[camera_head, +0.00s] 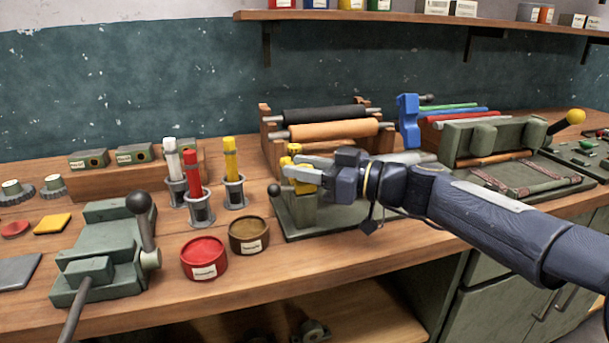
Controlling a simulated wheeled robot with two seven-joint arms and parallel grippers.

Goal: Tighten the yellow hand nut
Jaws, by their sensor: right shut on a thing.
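The yellow hand nut (295,150) shows in the middle of the head view, on top of a green fixture (302,211) on the wooden bench. My right arm comes in from the right, and its gripper (297,172) is shut at the fixture's top, its fingers around the yellow nut. The fingers and wrist hide part of the nut and of the fixture behind them. My left gripper is not in view.
A red tin (205,262) and a brown tin (249,238) stand left of the fixture. A green lever device (105,240) stands farther left. Rollers on a wooden rack (268,131) stand behind. The bench front between the tins and the right side is clear.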

